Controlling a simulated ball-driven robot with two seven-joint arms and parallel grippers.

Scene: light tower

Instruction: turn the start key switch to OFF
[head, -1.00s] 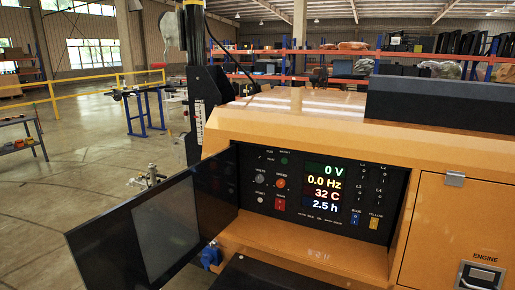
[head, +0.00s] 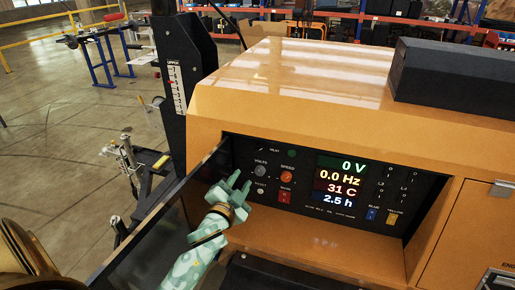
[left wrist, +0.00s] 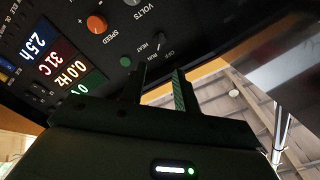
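The control panel (head: 310,185) is recessed in the orange machine, with its dark door (head: 165,225) open to the left. The start key switch (left wrist: 160,42) is a small dark knob beside the OFF, RUN and HEAT labels in the left wrist view. Its exact setting is too small to read. My left gripper (head: 235,184) is open and empty in front of the panel's left part, between the door and the panel. In the left wrist view its two fingers (left wrist: 160,84) stand apart, pointing towards the switch without visibly holding it. My right gripper is not in view.
The orange SPEED knob (head: 287,176), grey VOLTS knob (head: 260,170) and red switch (head: 284,197) are close by. The display (head: 340,182) reads 0 V, 0.0 Hz, 31 C and 2.5 h. The open door narrows the room at left. An orange ledge (head: 300,240) lies below.

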